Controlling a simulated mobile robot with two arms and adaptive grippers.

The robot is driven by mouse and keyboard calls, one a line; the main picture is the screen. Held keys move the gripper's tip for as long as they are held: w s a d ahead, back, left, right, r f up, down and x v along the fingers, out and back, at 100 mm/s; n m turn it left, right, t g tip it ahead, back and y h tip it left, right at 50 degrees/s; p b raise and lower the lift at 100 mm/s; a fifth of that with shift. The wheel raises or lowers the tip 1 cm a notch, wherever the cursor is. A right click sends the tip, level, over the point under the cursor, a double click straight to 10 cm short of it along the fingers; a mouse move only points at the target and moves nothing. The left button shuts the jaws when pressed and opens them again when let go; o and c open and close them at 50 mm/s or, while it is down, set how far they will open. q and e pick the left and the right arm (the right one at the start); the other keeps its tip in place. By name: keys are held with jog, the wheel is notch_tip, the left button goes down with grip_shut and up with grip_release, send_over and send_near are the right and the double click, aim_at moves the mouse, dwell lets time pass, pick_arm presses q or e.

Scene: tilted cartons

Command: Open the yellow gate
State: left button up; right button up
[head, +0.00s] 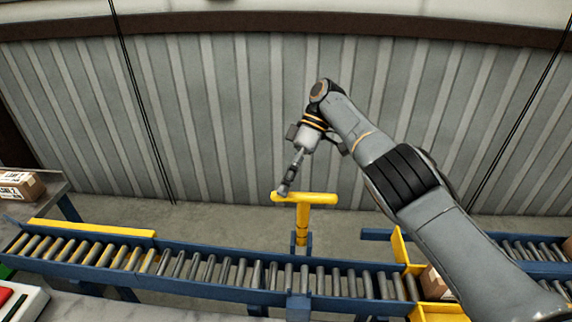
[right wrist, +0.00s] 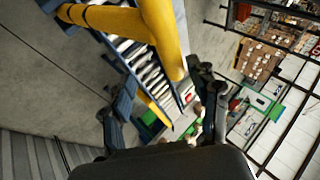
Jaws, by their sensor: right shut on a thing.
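A yellow T-shaped handle (head: 303,214) stands on a blue bracket at the far side of the roller conveyor. Its crossbar lies roughly level. My right gripper (head: 284,188) is at the left end of the crossbar, shut on it. Yellow gate-like plates (head: 401,247) stand at the conveyor's right part, partly hidden by my right arm. My left gripper is not in view.
The blue-framed roller conveyor (head: 205,268) crosses the front, with a yellow rail (head: 90,228) on its left. A carton (head: 433,282) sits by the yellow plates, partly covered by my arm. Another carton (head: 18,185) is far left. A corrugated wall closes the back.

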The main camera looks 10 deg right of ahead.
notch_tip(320, 180, up, 10)
jog(key=shift+f, duration=0.15)
dwell(0.7)
jog(key=shift+s+f, duration=0.1)
